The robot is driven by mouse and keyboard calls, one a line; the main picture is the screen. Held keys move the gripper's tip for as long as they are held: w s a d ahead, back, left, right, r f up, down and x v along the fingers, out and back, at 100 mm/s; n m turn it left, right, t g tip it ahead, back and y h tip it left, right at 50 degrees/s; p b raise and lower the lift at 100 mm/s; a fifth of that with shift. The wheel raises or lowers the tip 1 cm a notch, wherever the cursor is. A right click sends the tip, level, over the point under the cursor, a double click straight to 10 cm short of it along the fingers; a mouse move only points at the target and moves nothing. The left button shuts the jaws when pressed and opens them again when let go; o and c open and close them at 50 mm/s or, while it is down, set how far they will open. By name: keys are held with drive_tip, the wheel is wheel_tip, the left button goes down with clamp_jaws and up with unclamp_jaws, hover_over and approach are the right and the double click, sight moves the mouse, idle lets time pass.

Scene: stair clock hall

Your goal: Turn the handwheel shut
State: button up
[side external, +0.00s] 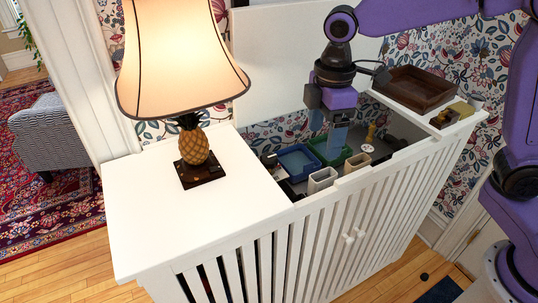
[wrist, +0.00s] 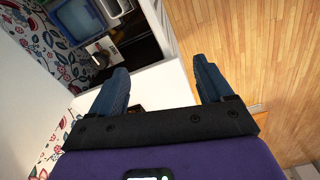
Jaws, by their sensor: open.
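My gripper (side external: 336,132) hangs over the open right part of the white cabinet, above the items inside it. In the wrist view its two blue fingers (wrist: 163,68) are spread wide with nothing between them. No part is clearly recognisable as the handwheel. A small pale round disc (side external: 367,148) stands just right of the gripper, with a yellow-brass piece (side external: 371,132) behind it. I cannot tell whether either is the handwheel. In the wrist view a small dark round object (wrist: 100,61) lies inside the cabinet, also too unclear to name.
A blue tray (side external: 298,161), a green tray (side external: 328,152) and pale open boxes (side external: 322,179) sit in the cabinet. A pineapple lamp (side external: 194,145) stands on the white top at left. A brown wooden tray (side external: 414,88) lies on the right top. Slatted doors (side external: 345,237) face front.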

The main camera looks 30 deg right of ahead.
drive_tip(key=w+a+n, duration=0.1)
drive_tip(key=w+a, duration=0.2)
drive_tip(key=w, duration=0.8)
drive_tip(key=n, duration=0.2)
approach(269, 157)
wheel_tip(269, 157, down, 9)
drive_tip(key=shift+w+f, duration=0.15)
drive_tip(key=c, duration=1)
